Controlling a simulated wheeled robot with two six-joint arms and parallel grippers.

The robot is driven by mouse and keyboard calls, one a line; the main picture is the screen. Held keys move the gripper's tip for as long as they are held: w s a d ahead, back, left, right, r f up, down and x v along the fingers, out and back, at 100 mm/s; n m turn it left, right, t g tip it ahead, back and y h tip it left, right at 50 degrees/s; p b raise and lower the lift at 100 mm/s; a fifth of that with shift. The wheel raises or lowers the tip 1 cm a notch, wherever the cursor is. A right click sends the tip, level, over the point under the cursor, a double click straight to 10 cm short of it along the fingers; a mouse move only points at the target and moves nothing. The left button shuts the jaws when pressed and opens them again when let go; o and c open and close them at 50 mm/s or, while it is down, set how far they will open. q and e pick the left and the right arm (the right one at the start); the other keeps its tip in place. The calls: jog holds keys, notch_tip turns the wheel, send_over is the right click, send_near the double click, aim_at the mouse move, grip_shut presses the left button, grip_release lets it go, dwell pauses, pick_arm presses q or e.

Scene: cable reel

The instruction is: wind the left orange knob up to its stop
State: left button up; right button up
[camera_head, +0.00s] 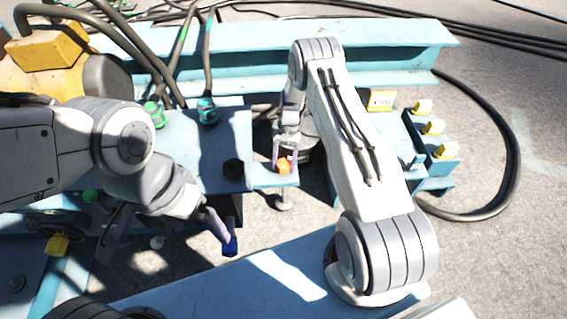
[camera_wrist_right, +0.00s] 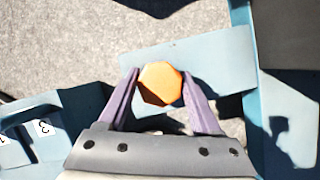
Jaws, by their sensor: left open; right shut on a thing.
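In the right wrist view the orange knob (camera_wrist_right: 160,84) is a faceted cap seen from above. My right gripper (camera_head: 285,155) is shut on it, with its purple fingers (camera_wrist_right: 160,80) on either side. My left gripper (camera_head: 215,225) is open, lower left of the knob and apart from it. A small dark blue piece (camera_head: 230,245) shows at its fingertip; I cannot tell whether they touch.
A blue beam (camera_head: 400,35) runs along the back. Green (camera_head: 155,113) and teal (camera_head: 208,110) cable connectors stand left of the knob. Yellow-capped blocks (camera_head: 433,127) are at the right, beside a looped black cable (camera_head: 515,150). A yellow handle (camera_head: 57,243) is at lower left.

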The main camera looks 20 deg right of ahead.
jog(key=n+h, duration=0.1)
jog(key=n, duration=0.2)
jog(key=shift+n, duration=0.5)
jog(key=o, duration=1.4)
jog(key=shift+c, duration=0.2)
jog(key=p+v, duration=0.3)
jog(key=v, duration=0.7)
jog(key=shift+w+r, duration=0.15)
jog(key=shift+w, duration=0.25)
jog(key=shift+a, duration=0.15)
